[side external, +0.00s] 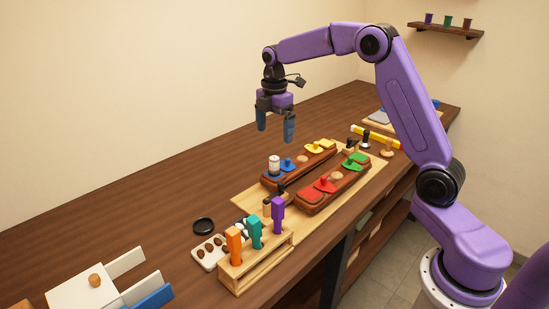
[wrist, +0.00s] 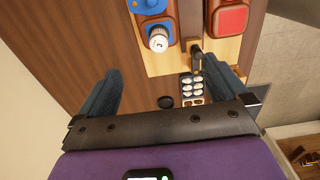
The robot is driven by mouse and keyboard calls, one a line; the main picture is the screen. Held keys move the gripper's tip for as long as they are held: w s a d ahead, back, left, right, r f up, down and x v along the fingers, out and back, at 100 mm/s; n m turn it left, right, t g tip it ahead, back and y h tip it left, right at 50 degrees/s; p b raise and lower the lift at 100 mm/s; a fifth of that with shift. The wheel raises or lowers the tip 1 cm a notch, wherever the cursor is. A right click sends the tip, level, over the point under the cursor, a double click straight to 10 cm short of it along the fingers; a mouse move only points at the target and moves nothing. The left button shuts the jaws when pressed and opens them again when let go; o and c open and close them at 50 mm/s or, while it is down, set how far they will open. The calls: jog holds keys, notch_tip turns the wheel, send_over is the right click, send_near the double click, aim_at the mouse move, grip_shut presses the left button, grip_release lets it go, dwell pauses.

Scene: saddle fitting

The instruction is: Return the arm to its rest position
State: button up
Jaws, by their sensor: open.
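My purple arm holds my gripper (side external: 275,128) above the wooden workbench, over the area left of the fitting board. In the side view its two dark blue fingers point down and stand apart, with nothing between them. In the wrist view the fingers of my gripper (wrist: 165,92) are also spread and empty. The two brown saddle blocks sit below and to the right of my gripper: one (side external: 312,165) with blue and yellow pieces, one (side external: 325,202) with red and green pieces. Both lie on a light wooden board (side external: 245,199).
A white bottle (side external: 274,165) stands at the left end of the blue-yellow block. A wooden rack (side external: 262,267) holds orange, teal and purple tools. A black ring (side external: 203,226) and a white tray (side external: 207,255) lie beside it. A white box (side external: 85,288) stands front left. The bench's back left is clear.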

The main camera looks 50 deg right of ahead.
notch_tip(320, 180, up, 10)
jog(key=s+a+f+m, duration=0.1)
jog(key=s+a+f, duration=0.1)
jog(key=s+a, duration=0.6)
jog(key=s+a+f+m, duration=0.2)
jog(key=s+a, duration=0.4)
jog(key=s, duration=0.4)
jog(key=s+d+f+m, duration=0.1)
jog(key=s+f, duration=0.2)
jog(key=s, duration=0.7)
jog(key=s+d+f+m, duration=0.1)
jog(key=s+f, duration=0.3)
jog(key=s, duration=0.7)
jog(key=shift+d+f, duration=0.3)
jog(key=shift+d, duration=0.35)
